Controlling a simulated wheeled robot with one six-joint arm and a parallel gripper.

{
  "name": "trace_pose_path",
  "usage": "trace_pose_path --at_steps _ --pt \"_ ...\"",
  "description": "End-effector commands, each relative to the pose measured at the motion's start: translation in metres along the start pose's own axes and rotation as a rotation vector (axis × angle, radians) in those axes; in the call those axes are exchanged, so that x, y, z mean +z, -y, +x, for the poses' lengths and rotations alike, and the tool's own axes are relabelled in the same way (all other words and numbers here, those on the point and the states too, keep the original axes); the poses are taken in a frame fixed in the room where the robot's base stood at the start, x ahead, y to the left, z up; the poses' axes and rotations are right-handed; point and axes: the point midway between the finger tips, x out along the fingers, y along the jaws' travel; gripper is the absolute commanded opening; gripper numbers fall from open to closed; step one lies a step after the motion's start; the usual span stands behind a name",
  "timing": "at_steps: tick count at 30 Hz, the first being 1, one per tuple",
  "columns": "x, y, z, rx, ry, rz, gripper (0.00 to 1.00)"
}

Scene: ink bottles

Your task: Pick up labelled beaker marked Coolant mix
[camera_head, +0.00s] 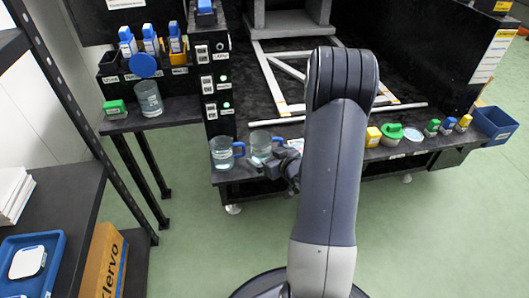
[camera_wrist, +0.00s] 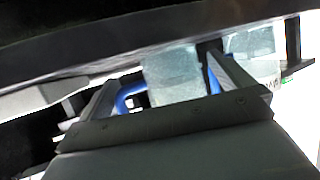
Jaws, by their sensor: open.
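Two clear glass beakers with blue handles stand on the front edge of the dark bench, a left one (camera_head: 221,155) and a right one (camera_head: 260,146). A third clear beaker (camera_head: 149,99) stands on the left shelf. No beaker's label is readable. My gripper (camera_head: 284,170) is low at the bench edge, just in front of the right beaker, partly hidden by my arm. In the wrist view my open gripper (camera_wrist: 162,78) has a glass beaker (camera_wrist: 170,72) with a blue handle between or just beyond its fingers; I cannot tell which. Another beaker (camera_wrist: 250,45) is to the right.
A yellow block (camera_head: 373,137), a green item (camera_head: 392,133) and several small bottles line the bench edge to the right. A blue bin (camera_head: 494,123) is at the far right. A white frame (camera_head: 290,72) lies behind. The green floor in front is clear.

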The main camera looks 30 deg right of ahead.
Motion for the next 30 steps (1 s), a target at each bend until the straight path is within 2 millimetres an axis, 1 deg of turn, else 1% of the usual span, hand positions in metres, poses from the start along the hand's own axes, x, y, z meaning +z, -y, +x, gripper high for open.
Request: trace_pose_path --at_steps 1,4,7,13,26,27,30 --pt "0.003 0.001 0.009 -0.002 -0.001 -0.001 1.00" --pt "0.001 0.000 0.019 -0.001 -0.001 -0.001 1.00" --pt "0.000 0.000 0.022 0.000 0.000 0.000 1.00" --pt "0.000 0.000 0.022 0.001 0.000 0.001 0.99" --pt "0.000 0.000 0.022 0.000 0.000 0.000 0.64" --pt "-0.001 0.000 0.022 0.000 -0.001 0.000 0.62" --pt "-0.001 0.000 0.021 0.000 -0.001 0.000 0.62"
